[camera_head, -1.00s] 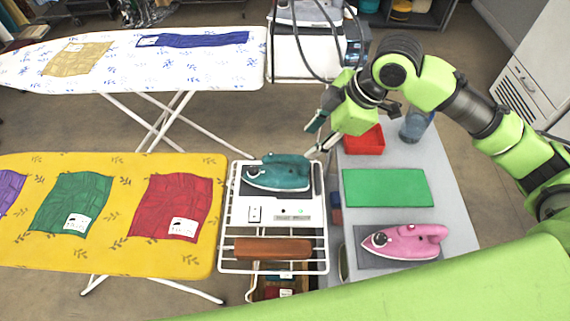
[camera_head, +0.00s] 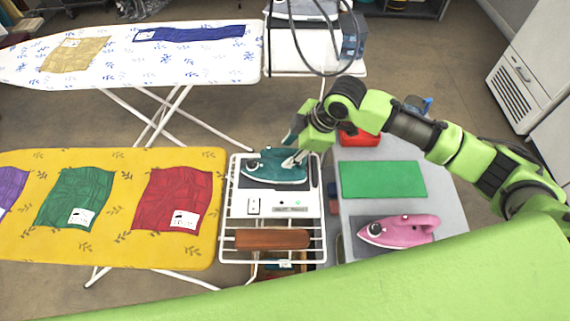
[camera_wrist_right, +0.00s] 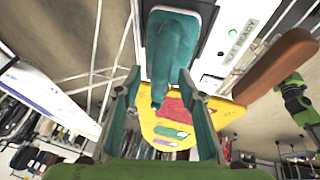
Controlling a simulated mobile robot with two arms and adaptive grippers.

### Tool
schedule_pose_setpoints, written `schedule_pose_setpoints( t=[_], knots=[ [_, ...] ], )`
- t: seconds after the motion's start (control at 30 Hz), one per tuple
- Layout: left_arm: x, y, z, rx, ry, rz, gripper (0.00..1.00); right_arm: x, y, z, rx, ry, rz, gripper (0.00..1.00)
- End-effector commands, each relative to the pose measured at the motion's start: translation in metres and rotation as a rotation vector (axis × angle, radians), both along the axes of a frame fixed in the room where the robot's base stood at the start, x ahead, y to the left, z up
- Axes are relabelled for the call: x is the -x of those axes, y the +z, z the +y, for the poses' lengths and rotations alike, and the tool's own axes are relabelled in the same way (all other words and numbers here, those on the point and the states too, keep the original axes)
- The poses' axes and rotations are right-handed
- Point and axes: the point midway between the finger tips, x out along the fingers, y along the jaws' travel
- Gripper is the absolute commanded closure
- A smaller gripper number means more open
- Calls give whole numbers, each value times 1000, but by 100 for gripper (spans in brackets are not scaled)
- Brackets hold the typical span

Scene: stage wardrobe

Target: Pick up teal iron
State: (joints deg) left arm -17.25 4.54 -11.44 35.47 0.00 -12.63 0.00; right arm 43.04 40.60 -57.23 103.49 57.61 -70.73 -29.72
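The teal iron (camera_head: 270,168) lies on the dark rest plate at the far end of a white wire-framed stand (camera_head: 237,205). My right gripper (camera_head: 289,152) is at the right, rear end of the iron. In the right wrist view, the iron (camera_wrist_right: 172,45) shows between the two spread fingers of the gripper (camera_wrist_right: 158,78). The fingers stand apart, one on each side of the iron's handle end; I cannot tell whether either touches it.
A pink iron (camera_head: 400,231) and a green cloth (camera_head: 383,180) lie on the grey table to the right, with a red bin (camera_head: 360,139) behind. A brown wooden piece (camera_head: 272,239) lies on the stand's near end. The yellow ironing board (camera_head: 120,245) is close at left.

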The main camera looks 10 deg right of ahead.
Motion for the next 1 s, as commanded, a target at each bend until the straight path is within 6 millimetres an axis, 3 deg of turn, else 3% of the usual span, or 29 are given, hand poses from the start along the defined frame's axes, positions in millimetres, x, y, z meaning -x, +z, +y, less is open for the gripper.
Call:
schedule_pose_setpoints(
  t=[0.13, 0.33, 0.37, 0.5, 1.0],
  knots=[
    [-2, 3, 0, -1, -1, -2, 60, -3, -11, 4, 0, -1, 1, 63],
    [-3, 2, 1, 0, -1, -4, 60, -3, -13, 4, 0, 0, 0, 63],
    [-3, 2, 1, 0, -1, -4, 60, -3, -13, 4, 0, 0, 0, 66],
    [-3, 2, 1, 0, -1, -4, 60, -3, -12, 4, 0, 0, 0, 100],
    [-3, -2, 1, 0, -1, -4, 60, -5, -3, 5, -3, 1, -6, 100]
  ],
)
